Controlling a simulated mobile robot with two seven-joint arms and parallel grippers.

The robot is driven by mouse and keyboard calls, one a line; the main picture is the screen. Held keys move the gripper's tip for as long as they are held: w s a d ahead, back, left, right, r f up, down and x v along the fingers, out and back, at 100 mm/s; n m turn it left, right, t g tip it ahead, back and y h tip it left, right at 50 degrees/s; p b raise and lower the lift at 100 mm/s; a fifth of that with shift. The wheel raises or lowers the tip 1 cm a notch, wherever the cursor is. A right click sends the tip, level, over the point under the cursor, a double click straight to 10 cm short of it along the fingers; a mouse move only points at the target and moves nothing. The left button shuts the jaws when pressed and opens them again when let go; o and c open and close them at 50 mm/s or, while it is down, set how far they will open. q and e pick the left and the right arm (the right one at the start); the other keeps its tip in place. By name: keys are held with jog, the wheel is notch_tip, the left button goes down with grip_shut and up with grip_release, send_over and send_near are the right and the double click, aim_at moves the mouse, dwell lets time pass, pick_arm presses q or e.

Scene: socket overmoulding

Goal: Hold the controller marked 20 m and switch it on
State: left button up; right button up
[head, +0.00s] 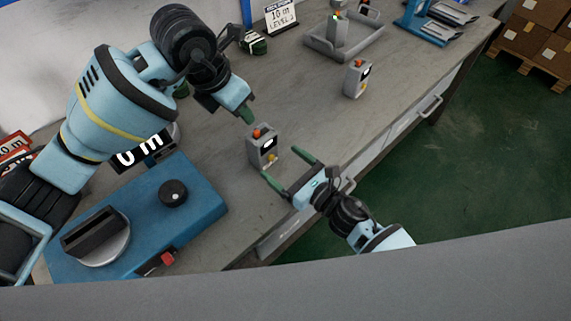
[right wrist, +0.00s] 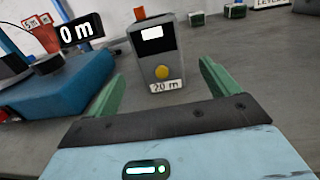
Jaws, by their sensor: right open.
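The controller marked 20 m (head: 259,153) is a grey box standing upright on the bench, with an orange-red part on top. In the right wrist view the controller (right wrist: 145,65) shows a dark panel with a white patch, a yellow button (right wrist: 162,72) and a "20 m" label (right wrist: 167,86). My right gripper (head: 279,165) is open and empty, its green fingers pointing at the controller's front from a short way off; the fingers also show in the right wrist view (right wrist: 161,70). My left gripper (head: 246,113) hangs just above and behind the controller; its finger gap is hidden.
A blue unit (head: 200,210) with a black knob (head: 173,192) is at the front left, near a "0 m" display (head: 142,152). Another grey controller (head: 356,80) stands farther right, and a grey tray (head: 368,45) is behind it. The bench between the controllers is clear.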

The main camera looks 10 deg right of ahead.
aim_at(269, 153)
jog(key=shift+x, duration=3.95)
jog(key=c, duration=1.1)
pick_arm(q)
jog(key=shift+c, duration=0.7)
jog(key=shift+s+f+h, duration=0.15)
jog(key=shift+f+h, duration=0.15)
jog(key=shift+f, duration=0.2)
jog(key=c, duration=0.5)
jog(key=f+h, duration=0.1)
jog(key=s+f+h, duration=0.1)
jog(key=f, duration=0.1)
jog(key=shift+s+a+f+m+h, duration=0.15)
jog(key=shift+s+f+m+h, duration=0.15)
jog(key=shift+m+h, duration=0.1)
grip_shut()
jog(key=s+a+f+t+h, duration=0.2)
jog(key=s+a+t+h, duration=0.3)
jog(key=a, duration=0.5)
jog(key=shift+s+a+f+t, duration=0.25)
jog(key=shift+s+f+t, duration=0.05)
jog(key=shift+s+t, duration=0.4)
